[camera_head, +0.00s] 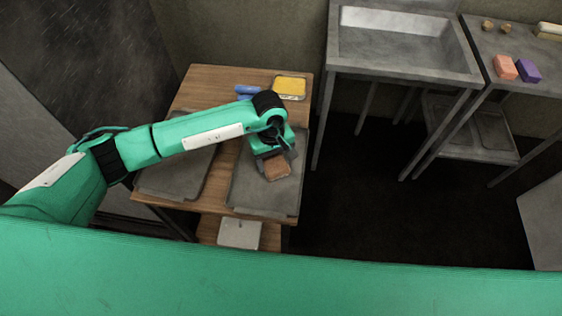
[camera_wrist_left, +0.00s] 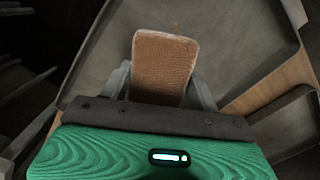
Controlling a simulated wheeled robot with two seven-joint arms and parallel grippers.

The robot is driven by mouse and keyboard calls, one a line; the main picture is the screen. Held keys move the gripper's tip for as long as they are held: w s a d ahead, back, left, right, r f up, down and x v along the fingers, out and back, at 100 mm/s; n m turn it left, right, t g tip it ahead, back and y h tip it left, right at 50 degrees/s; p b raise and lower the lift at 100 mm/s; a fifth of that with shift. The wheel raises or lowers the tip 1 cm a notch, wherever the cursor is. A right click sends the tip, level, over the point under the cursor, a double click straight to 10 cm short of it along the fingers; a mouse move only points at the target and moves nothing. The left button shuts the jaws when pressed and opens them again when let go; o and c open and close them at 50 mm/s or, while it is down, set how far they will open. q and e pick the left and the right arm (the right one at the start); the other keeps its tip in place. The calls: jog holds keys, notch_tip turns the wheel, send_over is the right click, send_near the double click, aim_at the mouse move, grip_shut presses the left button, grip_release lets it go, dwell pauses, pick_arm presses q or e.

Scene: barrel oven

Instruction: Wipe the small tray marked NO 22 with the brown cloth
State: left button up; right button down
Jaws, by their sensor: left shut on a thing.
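My left gripper (camera_head: 275,161) is shut on the brown cloth (camera_head: 278,171), a rounded block-like piece. In the left wrist view, the cloth (camera_wrist_left: 163,62) sticks out between the two grey fingers. It is over the grey tray (camera_head: 255,202) on the right half of the wooden table; the tray also fills much of the wrist view (camera_wrist_left: 232,45). I cannot tell whether cloth and tray touch. A second grey tray (camera_head: 170,184) lies to the left, partly hidden by my arm. No NO 22 marking is legible on either. My right gripper is out of view.
A yellow-topped item (camera_head: 290,87) and a blue item (camera_head: 247,90) lie at the back of the wooden table (camera_head: 212,78). A pale flat item (camera_head: 240,234) is on the lower shelf. A metal sink (camera_head: 400,45) and a bench with orange (camera_head: 505,68) and purple (camera_head: 529,71) blocks stand right.

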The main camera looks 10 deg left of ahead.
pick_arm(q)
jog(key=shift+a, duration=0.3)
